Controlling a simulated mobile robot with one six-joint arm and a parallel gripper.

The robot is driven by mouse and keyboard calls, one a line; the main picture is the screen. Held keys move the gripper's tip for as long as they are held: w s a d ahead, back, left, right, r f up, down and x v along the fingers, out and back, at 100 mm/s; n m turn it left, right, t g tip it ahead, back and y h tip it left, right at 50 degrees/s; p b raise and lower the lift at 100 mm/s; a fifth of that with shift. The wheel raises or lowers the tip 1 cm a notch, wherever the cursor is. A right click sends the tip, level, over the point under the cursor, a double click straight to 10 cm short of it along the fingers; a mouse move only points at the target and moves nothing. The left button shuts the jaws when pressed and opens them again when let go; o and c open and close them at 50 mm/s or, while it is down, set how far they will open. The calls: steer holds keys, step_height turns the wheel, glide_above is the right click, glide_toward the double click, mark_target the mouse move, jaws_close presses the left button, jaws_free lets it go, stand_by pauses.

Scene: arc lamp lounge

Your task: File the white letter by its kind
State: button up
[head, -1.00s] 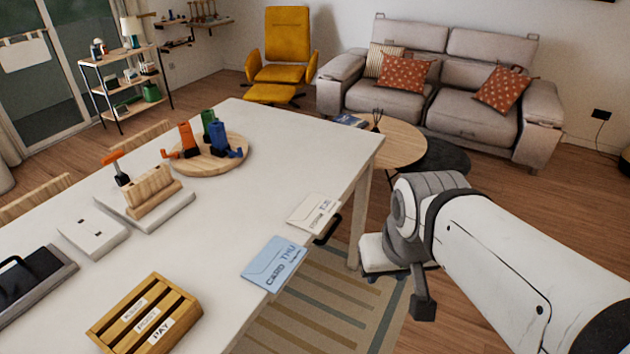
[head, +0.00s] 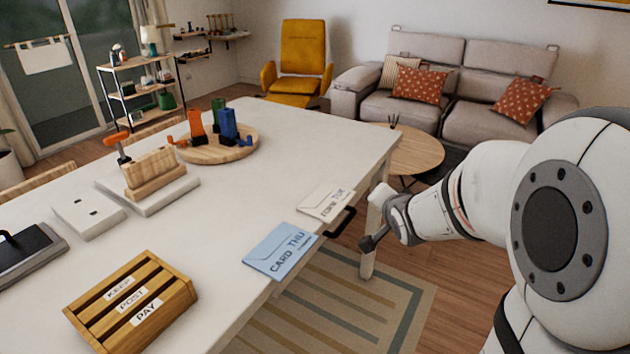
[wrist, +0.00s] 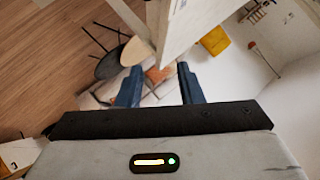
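The white letter (head: 326,203) lies flat on the white table, by its right edge. Its print seems to read FORM and a short second word. A blue letter (head: 281,251) marked CARD THU lies just in front of it. A wooden sorter (head: 132,300) with slots labelled KEEP, POST and PAY stands at the table's front left. My gripper (head: 374,240) is off the table, right of the white letter and apart from it; its fingers are small and dark there. In the wrist view, my gripper (wrist: 160,88) has two blue fingers spread apart with nothing between them.
A dark handle (head: 341,222) sticks out at the table's edge beside the white letter. A round board (head: 210,151) with coloured clamp-like things, a wooden block stand (head: 150,175) and a white plate (head: 88,214) occupy the table's back and left. The table's middle is clear.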

mark_target(328, 201)
steer(key=w+a+f+m+t+y+b, duration=0.2)
steer(key=w+f+m+t+y+b, duration=0.5)
steer(key=f, duration=0.5)
steer(key=w+a+n+g+h+b, duration=0.1)
steer(key=w+a, duration=0.1)
steer(key=w, duration=0.5)
steer(key=shift+w+a+g, duration=0.15)
steer(key=shift+w+g, duration=0.25)
steer(key=shift+c, duration=0.3)
jaws_close()
